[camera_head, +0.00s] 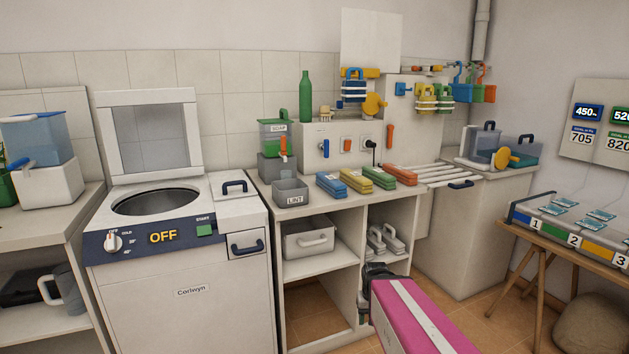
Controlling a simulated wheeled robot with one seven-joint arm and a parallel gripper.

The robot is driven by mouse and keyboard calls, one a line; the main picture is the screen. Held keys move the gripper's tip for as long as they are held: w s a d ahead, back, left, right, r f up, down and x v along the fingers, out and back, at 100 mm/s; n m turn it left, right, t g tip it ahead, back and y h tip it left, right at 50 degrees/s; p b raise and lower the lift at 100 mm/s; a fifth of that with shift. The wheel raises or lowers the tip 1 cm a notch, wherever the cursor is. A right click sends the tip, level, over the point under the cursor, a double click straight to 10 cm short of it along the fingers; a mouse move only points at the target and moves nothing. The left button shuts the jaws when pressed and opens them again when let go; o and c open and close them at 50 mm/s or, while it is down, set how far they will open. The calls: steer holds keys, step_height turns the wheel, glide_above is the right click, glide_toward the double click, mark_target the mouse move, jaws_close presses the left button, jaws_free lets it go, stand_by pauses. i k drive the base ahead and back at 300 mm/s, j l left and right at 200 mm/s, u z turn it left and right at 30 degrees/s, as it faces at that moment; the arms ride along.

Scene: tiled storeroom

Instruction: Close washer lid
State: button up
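The washer (180,300) is a white top-loader at the left, with a dark blue panel reading OFF. Its lid (154,136) stands open, raised nearly upright at the back, with a white frame and a clear pane. The round drum opening (156,202) is uncovered. My pink arm with a white stripe reaches in from the bottom right. The dark part at its far end (378,272) is small and its fingers cannot be made out. It is right of the washer, in front of the open shelf unit, well apart from the lid.
A shelf unit (340,205) right of the washer carries a LINT bin (291,192), a soap dispenser (273,135) and several coloured blocks. A side shelf (45,232) stands left of the washer. A wooden trestle table (545,237) with numbered trays is at the right. Some tiled floor shows between.

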mark_target(104, 100)
steer(key=u, duration=1.3)
steer(key=i+j+z, duration=0.1)
steer(key=j, duration=0.25)
steer(key=i+j+z, duration=0.1)
steer(key=j, duration=0.25)
steer(key=i+j+z, duration=0.1)
steer(key=i+j, duration=0.3)
steer(key=j, duration=0.3)
steer(key=z, duration=0.05)
